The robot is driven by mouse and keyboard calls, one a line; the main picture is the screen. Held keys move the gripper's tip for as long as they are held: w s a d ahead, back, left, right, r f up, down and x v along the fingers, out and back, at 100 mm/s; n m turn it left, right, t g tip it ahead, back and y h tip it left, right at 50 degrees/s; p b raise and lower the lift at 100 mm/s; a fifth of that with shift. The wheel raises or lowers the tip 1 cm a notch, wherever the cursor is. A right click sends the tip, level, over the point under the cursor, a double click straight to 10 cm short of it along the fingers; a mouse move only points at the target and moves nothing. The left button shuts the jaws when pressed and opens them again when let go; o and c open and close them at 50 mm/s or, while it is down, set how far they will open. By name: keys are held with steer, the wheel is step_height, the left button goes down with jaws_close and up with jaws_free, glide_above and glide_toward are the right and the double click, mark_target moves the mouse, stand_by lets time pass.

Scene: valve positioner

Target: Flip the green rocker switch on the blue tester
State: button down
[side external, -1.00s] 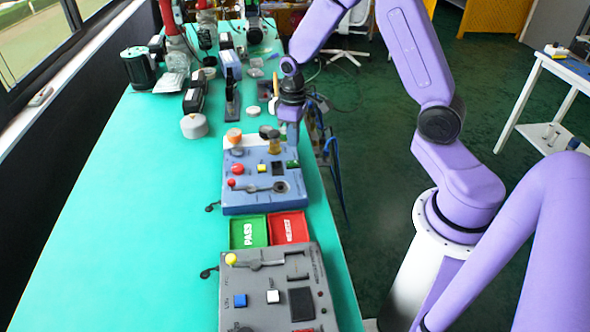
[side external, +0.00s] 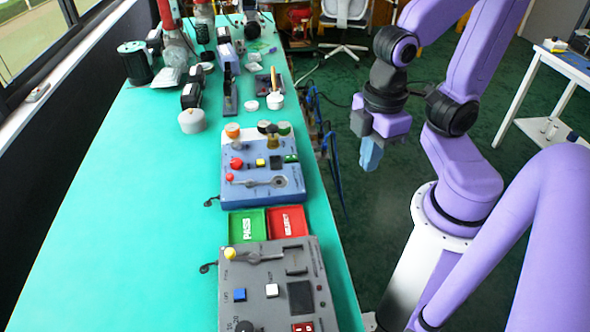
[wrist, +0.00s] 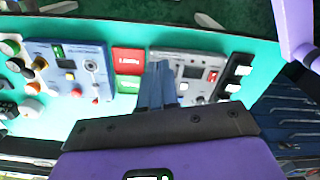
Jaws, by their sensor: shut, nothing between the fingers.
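The blue tester (side external: 285,190) lies on the green table in the side view. Its small green rocker switch (side external: 291,158) is near the right edge of its top face, beside a black part; its position is too small to tell. The tester also shows in the wrist view (wrist: 91,50), with the green rocker (wrist: 58,51) near its upper left corner. My gripper (side external: 370,160) is out to the right of the table, over the floor and apart from the tester. Its blue fingers (wrist: 157,85) are together and empty in the wrist view.
Green PASS (side external: 247,226) and red REJECT (side external: 287,222) trays lie between the blue tester and a grey tester (side external: 265,274). Knobs, jars and tools stand farther back. The table's left part is clear. Cables hang at its right edge.

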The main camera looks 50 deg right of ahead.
steer(key=shift+s+d, duration=0.15)
steer(key=shift+s, duration=0.25)
steer(key=n, duration=1.5)
glide_above(287, 157)
step_height(287, 157, down, 7)
steer(key=shift+r, duration=0.1)
step_height(287, 157, down, 14)
steer(key=shift+f, duration=0.1)
